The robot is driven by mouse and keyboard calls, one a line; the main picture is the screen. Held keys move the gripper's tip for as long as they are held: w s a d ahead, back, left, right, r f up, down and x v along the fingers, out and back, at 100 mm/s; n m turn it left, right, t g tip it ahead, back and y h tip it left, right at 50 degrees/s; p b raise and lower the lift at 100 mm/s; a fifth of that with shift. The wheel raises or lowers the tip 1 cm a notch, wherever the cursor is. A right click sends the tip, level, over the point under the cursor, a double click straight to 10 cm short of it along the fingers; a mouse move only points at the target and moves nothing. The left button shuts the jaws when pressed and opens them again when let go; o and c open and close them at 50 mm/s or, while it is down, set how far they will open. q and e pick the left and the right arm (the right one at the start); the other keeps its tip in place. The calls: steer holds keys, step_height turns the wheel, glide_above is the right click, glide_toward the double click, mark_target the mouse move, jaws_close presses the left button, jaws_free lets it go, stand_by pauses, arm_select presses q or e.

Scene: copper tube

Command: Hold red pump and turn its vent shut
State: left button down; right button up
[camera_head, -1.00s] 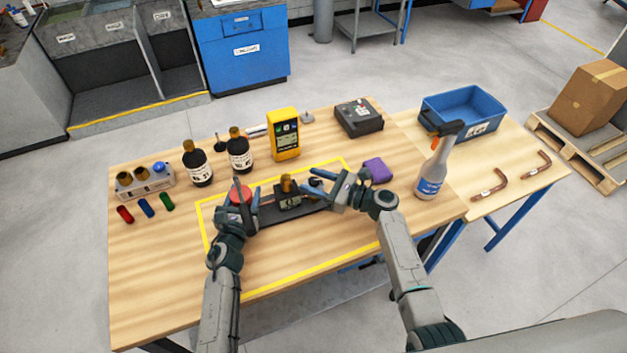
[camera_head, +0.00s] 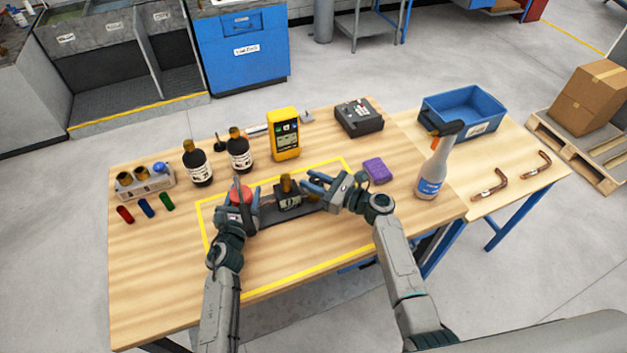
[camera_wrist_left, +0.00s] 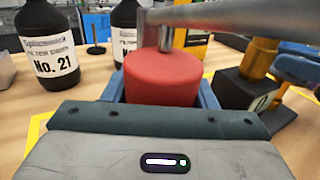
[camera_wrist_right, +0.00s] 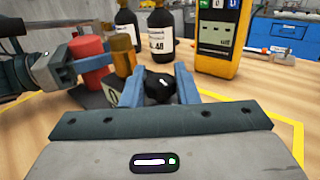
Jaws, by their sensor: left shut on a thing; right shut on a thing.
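The red pump body (camera_head: 240,196) is a red cylinder at the left end of a dark base plate (camera_head: 290,216). My left gripper (camera_head: 241,200) is shut around it; in the left wrist view the red cylinder (camera_wrist_left: 160,80) sits between the fingers. A dark block with a brass cylinder (camera_head: 287,186) stands to its right on the plate. A black knob (camera_wrist_right: 158,90), apparently the vent, is on the block's right side. My right gripper (camera_wrist_right: 161,88) is shut on the knob from the right. The fingers hide the knob's sides, and its turn angle is unclear.
Two dark bottles (camera_head: 197,165) and a yellow meter (camera_head: 284,136) stand behind the plate. A purple sponge (camera_head: 377,170) and a spray bottle (camera_head: 434,168) are to the right. A metal bar (camera_wrist_left: 235,18) crosses above the red cylinder. The front table area is clear.

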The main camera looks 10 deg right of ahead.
steer(key=m+t+h, duration=0.3)
steer(key=t+h, duration=0.1)
steer(key=shift+m, duration=0.4)
steer(key=shift+m+t+h, duration=1)
steer(key=shift+m+h, duration=0.4)
steer(key=shift+h, duration=0.8)
steer(key=o, duration=1)
steer(key=shift+c, duration=0.2)
steer(key=v, duration=1.2)
steer(key=shift+f, duration=0.2)
